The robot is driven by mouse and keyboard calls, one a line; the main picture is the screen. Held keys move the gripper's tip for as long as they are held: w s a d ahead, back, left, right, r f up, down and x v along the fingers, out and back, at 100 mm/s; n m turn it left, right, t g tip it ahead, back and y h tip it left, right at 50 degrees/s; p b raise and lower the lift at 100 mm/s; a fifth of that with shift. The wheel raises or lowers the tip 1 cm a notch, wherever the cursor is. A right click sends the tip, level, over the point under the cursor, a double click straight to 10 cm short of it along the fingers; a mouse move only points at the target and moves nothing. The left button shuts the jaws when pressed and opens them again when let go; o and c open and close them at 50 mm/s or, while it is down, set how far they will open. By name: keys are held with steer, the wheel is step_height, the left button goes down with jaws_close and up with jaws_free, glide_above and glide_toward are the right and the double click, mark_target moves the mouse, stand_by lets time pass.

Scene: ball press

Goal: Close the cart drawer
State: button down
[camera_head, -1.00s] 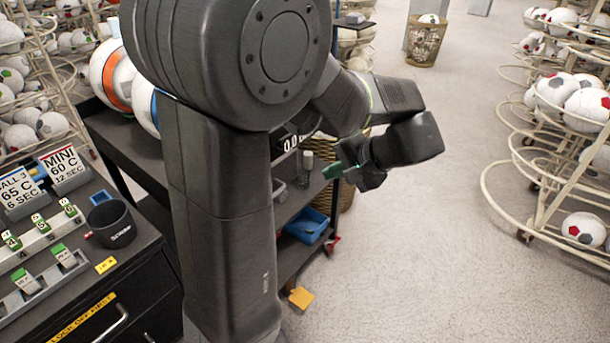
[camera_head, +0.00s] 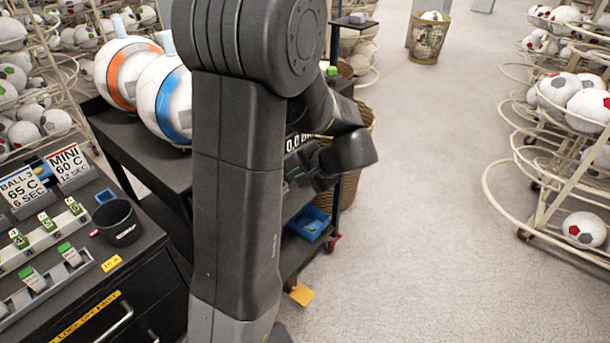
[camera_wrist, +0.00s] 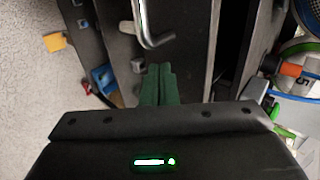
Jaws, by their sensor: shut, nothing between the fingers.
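The black cart (camera_head: 150,165) stands behind my arm, with two large balls on its top. In the wrist view a dark drawer front (camera_wrist: 186,50) carries a bent metal handle (camera_wrist: 152,38). My gripper (camera_wrist: 160,68) has its green fingers together and empty, pointing at the drawer front just below the handle in the picture. I cannot tell whether the fingertips touch it. In the head view my gripper is beside the cart's right side, its fingers partly hidden. My arm hides most of the drawer there, so how far it stands out is unclear.
A blue bin (camera_head: 308,223) sits on the cart's lower shelf. A yellow piece (camera_head: 302,295) is near the floor by the cart. A counter (camera_head: 150,240) with a black cup (camera_head: 117,222) is at left. Ball racks (camera_head: 545,180) stand at right; the floor between is clear.

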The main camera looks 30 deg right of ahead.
stand_by(0.3)
steer(key=w+a, duration=0.1)
steer(key=w, duration=0.2)
steer(key=w+a+b, duration=0.1)
steer(key=w, duration=0.1)
steer(key=w+a, duration=0.1)
steer(key=w, duration=0.2)
steer(key=shift+w+a, duration=0.3)
steer(key=shift+w+r, duration=0.1)
steer(key=shift+w, duration=0.05)
